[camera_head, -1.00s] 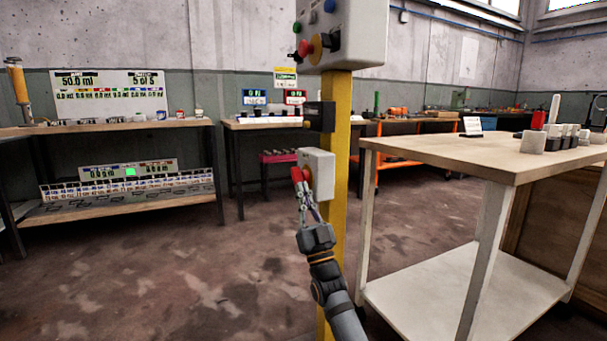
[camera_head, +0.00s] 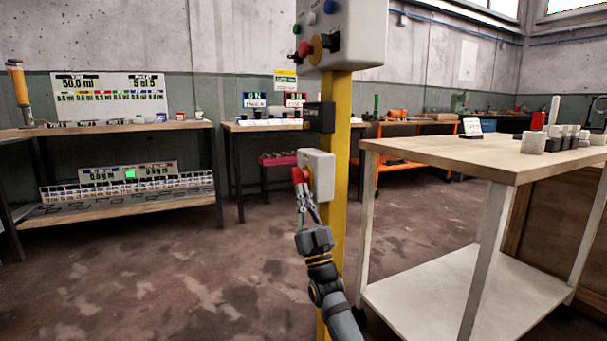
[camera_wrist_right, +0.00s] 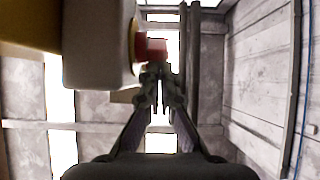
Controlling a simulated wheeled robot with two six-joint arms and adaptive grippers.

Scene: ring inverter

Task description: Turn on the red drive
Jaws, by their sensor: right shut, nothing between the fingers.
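A blue-framed display (camera_head: 255,99) and a red-framed display (camera_head: 295,99) stand on the back bench; their lettering is small, and the top lines look like "ON". A white box (camera_head: 319,174) on the yellow post carries a red button (camera_head: 300,175) on its left face. The red button (camera_wrist_right: 152,49) also shows in the right wrist view beside the white box (camera_wrist_right: 100,45). My right gripper (camera_head: 304,188) is shut and empty; its fingertips (camera_wrist_right: 157,70) are right at the button and appear to touch it. My left gripper is out of view.
A larger control box (camera_head: 350,35) with coloured buttons and a black-handled knob (camera_head: 320,45) sits higher on the post (camera_head: 338,120). A small black box (camera_head: 319,117) is between them. A wooden-topped table (camera_head: 470,158) stands close on the right. The floor at left is clear.

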